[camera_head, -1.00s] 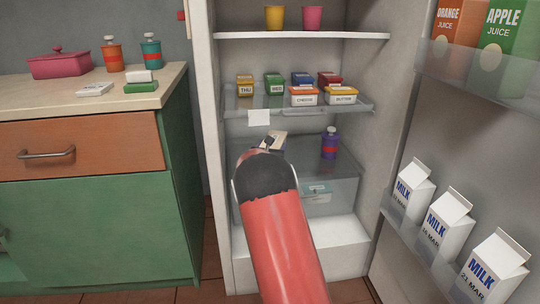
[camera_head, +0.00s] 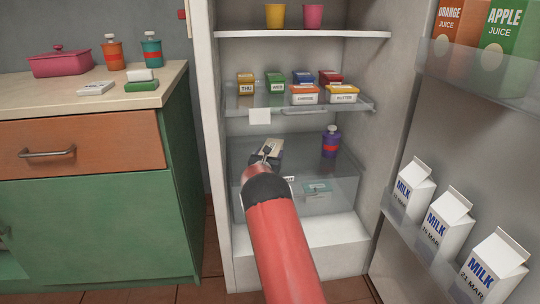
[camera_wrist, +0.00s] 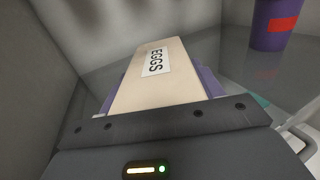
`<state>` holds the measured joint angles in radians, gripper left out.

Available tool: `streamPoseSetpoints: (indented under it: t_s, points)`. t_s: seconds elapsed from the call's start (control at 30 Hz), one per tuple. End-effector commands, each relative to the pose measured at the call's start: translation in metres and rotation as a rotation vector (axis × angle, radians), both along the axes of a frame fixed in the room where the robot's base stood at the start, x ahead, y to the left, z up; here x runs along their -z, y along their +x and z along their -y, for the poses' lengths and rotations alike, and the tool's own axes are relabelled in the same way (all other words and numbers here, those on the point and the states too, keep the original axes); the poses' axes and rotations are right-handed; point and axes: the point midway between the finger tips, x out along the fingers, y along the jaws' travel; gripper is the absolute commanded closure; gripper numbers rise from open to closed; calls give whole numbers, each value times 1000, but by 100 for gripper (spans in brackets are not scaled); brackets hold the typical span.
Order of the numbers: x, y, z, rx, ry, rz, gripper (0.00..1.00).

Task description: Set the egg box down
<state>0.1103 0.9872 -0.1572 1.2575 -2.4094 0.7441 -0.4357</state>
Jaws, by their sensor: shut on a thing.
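The egg box (camera_head: 270,147) is a cream box inside the fridge, above the lower glass shelf (camera_head: 310,160). In the wrist view the box (camera_wrist: 140,95) lies lengthwise ahead of me, with a white EGGS label on top. My gripper (camera_head: 265,154) is shut on the egg box, with purple parts showing along both its sides in the wrist view. The box is very near the shelf surface; I cannot tell whether it touches. My red arm hides part of the shelf front.
A purple bottle with a red band (camera_head: 331,142) stands right of the egg box, apart from it; it also shows in the wrist view (camera_wrist: 275,25). The shelf above (camera_head: 235,103) holds several small tubs. Milk cartons (camera_head: 447,218) stand in the door at right.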

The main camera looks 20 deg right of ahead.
Motion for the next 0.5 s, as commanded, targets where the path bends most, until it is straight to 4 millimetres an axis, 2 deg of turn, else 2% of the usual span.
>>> streamPoseSetpoints:
  t_s: [0.13, 0.33, 0.37, 0.5]
  points:
    - [-4, 0, 0, 0, -2, 5, 77]
    - [1, 0, 0, 1, -3, 4, 77]
    - [2, 0, 0, 0, -1, 1, 31]
    - [1, 0, 0, 0, -1, 0, 13]
